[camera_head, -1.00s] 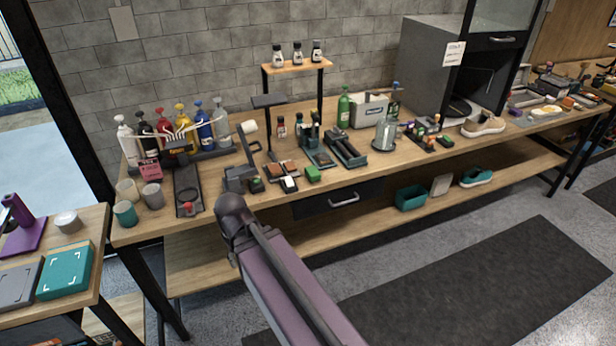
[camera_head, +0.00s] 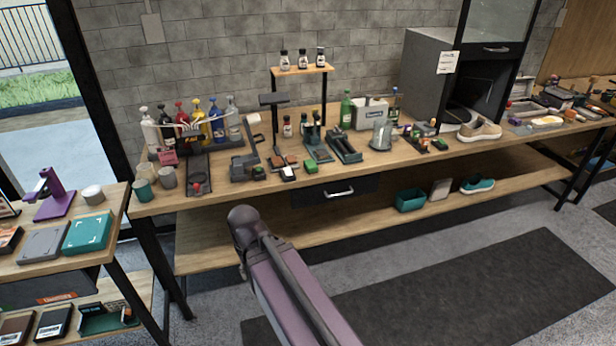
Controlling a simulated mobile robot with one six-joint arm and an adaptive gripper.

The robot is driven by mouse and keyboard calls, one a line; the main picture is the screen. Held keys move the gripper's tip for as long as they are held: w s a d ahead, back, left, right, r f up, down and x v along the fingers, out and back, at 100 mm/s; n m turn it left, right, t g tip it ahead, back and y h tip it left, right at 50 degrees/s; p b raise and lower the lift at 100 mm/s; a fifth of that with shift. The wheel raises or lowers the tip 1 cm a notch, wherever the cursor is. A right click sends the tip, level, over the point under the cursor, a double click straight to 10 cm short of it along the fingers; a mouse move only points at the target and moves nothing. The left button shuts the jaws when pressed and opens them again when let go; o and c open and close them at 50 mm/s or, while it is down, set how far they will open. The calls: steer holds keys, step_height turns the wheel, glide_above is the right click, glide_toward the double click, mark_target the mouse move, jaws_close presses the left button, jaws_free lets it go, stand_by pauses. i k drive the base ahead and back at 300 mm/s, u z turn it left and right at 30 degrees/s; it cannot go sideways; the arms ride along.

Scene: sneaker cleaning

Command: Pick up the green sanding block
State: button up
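A small bright green block (camera_head: 310,167) lies near the front edge of the long wooden workbench, right of a few brown, dark and white blocks. A second small green piece (camera_head: 258,170) sits farther left, at the foot of a dark stand. Both are small in this view, and I cannot tell for sure which is the sanding block. My purple-grey arm rises from the bottom of the picture to a dark rounded joint in front of the bench. My gripper is not visible, and nothing shows of its fingers.
The workbench (camera_head: 400,167) carries a bottle rack (camera_head: 190,128), a raised shelf (camera_head: 300,70), a clear jar (camera_head: 381,134) and a sneaker (camera_head: 480,130). A drawer (camera_head: 337,190) is under its front edge. A side table (camera_head: 113,205) stands left. Floor is free around the dark mat (camera_head: 440,295).

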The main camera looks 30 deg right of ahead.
mark_target(310, 166)
steer(key=u, duration=0.1)
steer(key=k, duration=1)
steer(key=z, duration=1)
steer(key=i, duration=1.65)
steer(key=z, duration=0.05)
